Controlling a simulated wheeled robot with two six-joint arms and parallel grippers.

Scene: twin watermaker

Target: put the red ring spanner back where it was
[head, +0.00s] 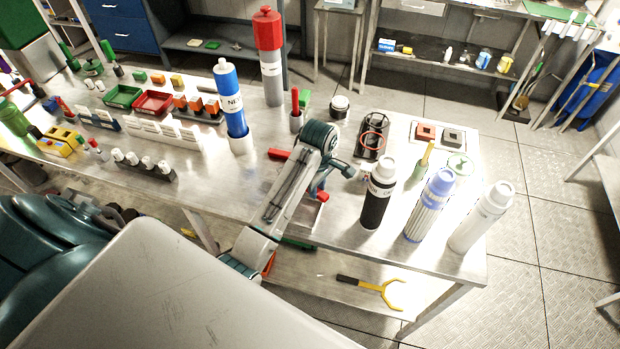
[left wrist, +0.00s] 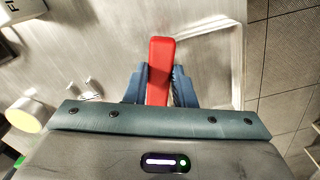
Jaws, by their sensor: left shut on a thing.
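My left gripper (head: 319,187) is over the front part of the workbench, pointing down. It is shut on a red bar-shaped piece, which I take to be the red ring spanner (head: 323,196). In the left wrist view the red piece (left wrist: 160,58) stands out between the two blue fingers (left wrist: 158,88). Its ring end is not visible. A pale rectangular outline (left wrist: 205,38) lies on the bench just beyond and to the right of the piece. I cannot tell whether the piece touches the bench. My right gripper is not in view.
Black (head: 375,208), blue-striped (head: 428,212) and white (head: 480,220) bottles stand right of the gripper. Behind is a black rack (head: 369,125) with a red ring (head: 372,141). A red block (head: 279,153) and a blue cylinder (head: 230,95) are to the left.

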